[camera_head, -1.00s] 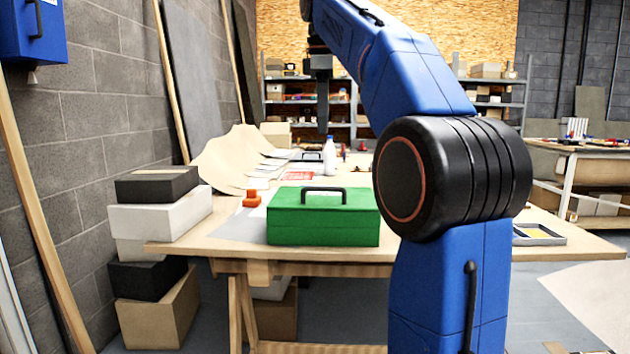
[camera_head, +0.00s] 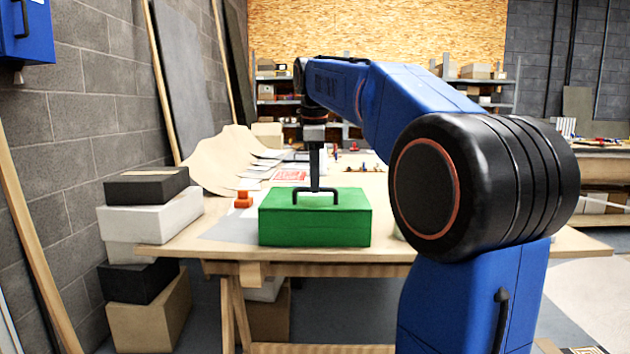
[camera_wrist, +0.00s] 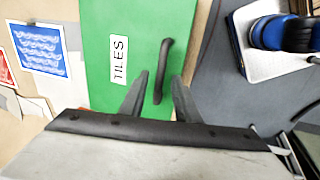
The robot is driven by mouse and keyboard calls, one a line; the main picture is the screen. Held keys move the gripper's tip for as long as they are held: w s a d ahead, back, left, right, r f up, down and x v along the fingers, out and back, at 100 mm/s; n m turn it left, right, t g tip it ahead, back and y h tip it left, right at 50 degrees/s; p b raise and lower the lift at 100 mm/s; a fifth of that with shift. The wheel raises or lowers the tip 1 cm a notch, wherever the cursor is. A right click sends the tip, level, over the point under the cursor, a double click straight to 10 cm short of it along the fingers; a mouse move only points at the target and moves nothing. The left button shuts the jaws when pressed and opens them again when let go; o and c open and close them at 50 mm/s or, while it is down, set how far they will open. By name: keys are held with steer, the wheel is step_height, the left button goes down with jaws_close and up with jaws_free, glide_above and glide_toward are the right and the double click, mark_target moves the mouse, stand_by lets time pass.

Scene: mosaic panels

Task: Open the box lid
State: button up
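The green box (camera_head: 313,226) sits on the wooden table with its lid shut. A dark bar handle (camera_head: 316,192) arches over the lid. In the wrist view, the green lid (camera_wrist: 103,25) carries a white label reading "TILES" (camera_wrist: 119,60), and the handle (camera_wrist: 164,62) runs lengthwise between my fingers. My gripper (camera_head: 315,184) points down at the handle in the head view. In the wrist view my gripper (camera_wrist: 160,76) is open, one finger on each side of the handle, with visible gaps. Whether the fingertips touch the lid I cannot tell.
An orange object (camera_head: 243,200) stands on the table (camera_head: 190,233) left of the box. Papers and a curled sheet (camera_head: 222,165) lie behind. Stacked boxes (camera_head: 150,220) stand left of the table. A blue printed sheet (camera_wrist: 38,48) lies beside the box.

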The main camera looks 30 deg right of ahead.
steer(key=shift+w+f, duration=0.1)
steer(key=shift+f, duration=0.25)
jaws_close()
steer(key=shift+d+r, duration=0.1)
